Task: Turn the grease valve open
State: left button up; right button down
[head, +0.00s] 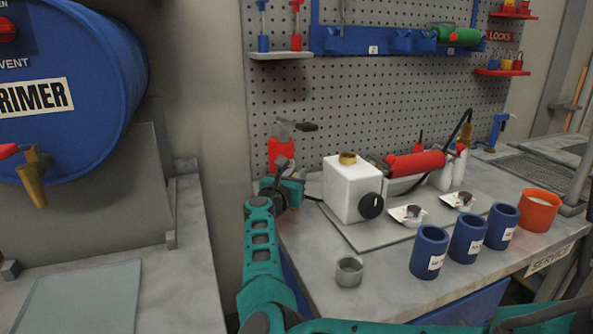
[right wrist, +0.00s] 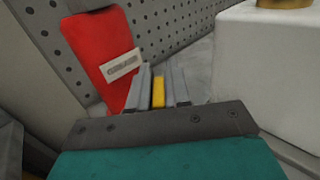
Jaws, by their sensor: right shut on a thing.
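A red grease unit (head: 281,152) with a dark lever on top stands at the left end of the bench, against the pegboard. In the right wrist view the red body (right wrist: 98,50) fills the upper left, with a white label that seems to read GREASE. My right gripper (head: 284,178) is just in front of the unit. In the wrist view its grey fingers (right wrist: 158,88) are shut on a narrow yellow piece (right wrist: 158,92), apparently the valve handle, whose far end is hard to make out. My left gripper is out of view.
A white box (head: 345,188) with a brass cap and black knob stands close right of my gripper. Several blue cups (head: 430,252), a small metal cup (head: 349,272) and an orange pot (head: 538,209) stand on the bench. A blue drum (head: 70,90) is at left.

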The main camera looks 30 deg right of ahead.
jog(key=shift+r+n+t+y+p, duration=0.25)
jog(key=shift+n+t+y+p, duration=0.15)
jog(key=shift+n+t+p, duration=0.1)
jog(key=shift+n+t+y+p, duration=0.4)
jog(key=shift+t, duration=0.1)
jog(key=n+t+y+p, duration=0.1)
jog(key=y, duration=0.1)
jog(key=n+t+y+p, duration=0.1)
jog(key=n+t+y, duration=0.1)
jog(key=shift+w+a+t+p, duration=0.2)
jog(key=shift+t+p, duration=0.1)
jog(key=shift+p, duration=0.05)
jog(key=n+t+y, duration=0.1)
jog(key=n+y, duration=0.1)
jog(key=y, duration=0.1)
jog(key=shift+w+a+f+p, duration=0.1)
jog(key=shift+f+p, duration=0.05)
jog(key=shift+p, duration=0.15)
jog(key=shift+a+n+t+y, duration=0.1)
jog(key=shift+n+t+y, duration=0.3)
jog(key=shift+n+y, duration=0.5)
jog(key=shift+a+y, duration=0.1)
jog(key=shift+y, duration=0.2)
jog(key=c, duration=1.2)
grip_release()
jog(key=shift+f, duration=0.1)
jog(key=shift+o, duration=0.2)
